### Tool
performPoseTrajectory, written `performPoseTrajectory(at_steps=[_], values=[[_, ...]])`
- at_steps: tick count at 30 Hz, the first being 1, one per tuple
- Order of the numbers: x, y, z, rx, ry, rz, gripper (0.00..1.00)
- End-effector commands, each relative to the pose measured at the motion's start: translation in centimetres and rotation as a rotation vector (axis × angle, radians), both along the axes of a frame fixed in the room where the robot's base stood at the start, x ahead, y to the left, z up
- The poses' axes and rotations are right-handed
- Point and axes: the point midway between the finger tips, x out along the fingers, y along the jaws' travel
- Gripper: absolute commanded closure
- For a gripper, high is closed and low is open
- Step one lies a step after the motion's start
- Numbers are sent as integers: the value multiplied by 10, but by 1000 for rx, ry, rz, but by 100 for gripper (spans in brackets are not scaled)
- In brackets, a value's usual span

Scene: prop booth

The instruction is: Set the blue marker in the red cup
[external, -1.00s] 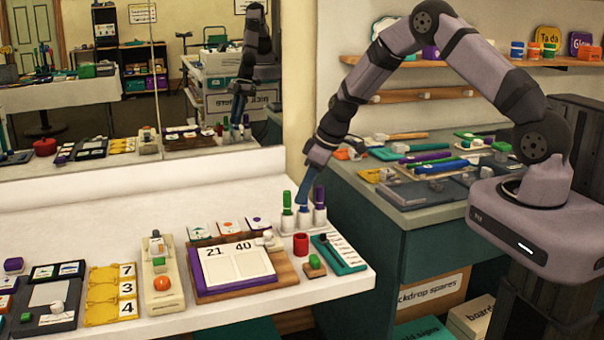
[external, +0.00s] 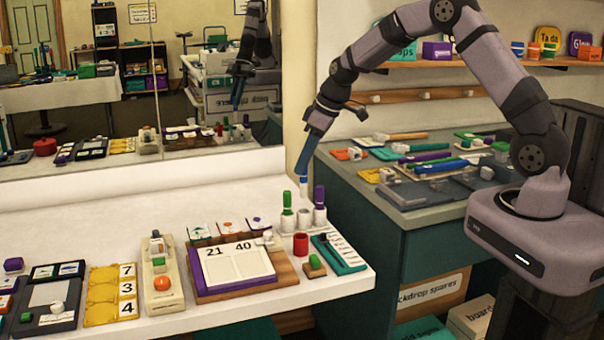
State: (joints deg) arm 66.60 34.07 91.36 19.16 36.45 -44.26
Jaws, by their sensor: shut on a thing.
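The blue marker (external: 307,160) hangs nearly upright, slightly tilted, from my gripper (external: 315,132), which is shut on its upper part. Its white lower end is just above the white marker stand (external: 304,226), over the middle slot between a green marker (external: 287,204) and a purple marker (external: 319,198). Both of those stand in the holder. The small red cup (external: 300,246) stands on the white counter in front of the stand, below the held marker in the picture. The inside of the cup is hard to make out.
A board with number cards (external: 240,268) is on the left. A mirror stands behind the counter (external: 130,205). A side bench on the right holds several tools.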

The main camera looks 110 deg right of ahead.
Motion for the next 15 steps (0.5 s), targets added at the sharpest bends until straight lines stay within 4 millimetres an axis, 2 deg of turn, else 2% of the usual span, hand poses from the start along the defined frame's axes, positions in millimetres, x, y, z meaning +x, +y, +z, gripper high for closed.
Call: performPoseTrajectory(at_steps=[3, 10, 15], values=[[0, 0, 11, -2, 0, 1, 100], [2, 1, 19, 1, 1, 5, 100], [16, 9, 33, 0, 0, 34, 100]])
